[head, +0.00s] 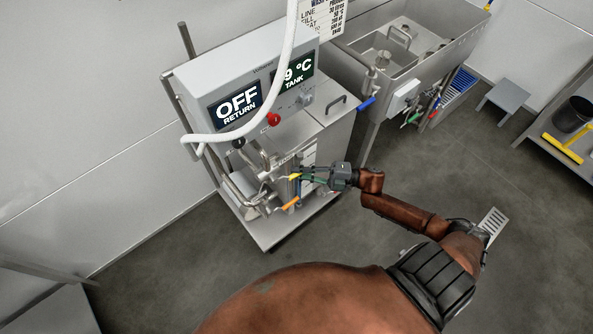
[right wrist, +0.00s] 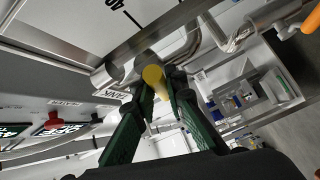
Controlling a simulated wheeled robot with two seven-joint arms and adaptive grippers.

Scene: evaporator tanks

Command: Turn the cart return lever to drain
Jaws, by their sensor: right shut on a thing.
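The cart (head: 330,130) is a steel unit with a grey control box on top. A yellow lever handle (head: 294,177) shows at the pipework on its front, small and partly hidden by my fingers. My right gripper (head: 308,175) reaches it from the right and is shut on it. In the right wrist view the rounded yellow handle (right wrist: 154,80) lies between the two green fingers (right wrist: 158,100), in front of steel pipework. A label reading TANK stands beside it. My left gripper is not in view.
The box's display (head: 238,104) reads OFF RETURN. A red knob (head: 273,119) is on the box. An orange handle (head: 290,203) sits below the yellow one. A white hose (head: 290,50) hangs in front.

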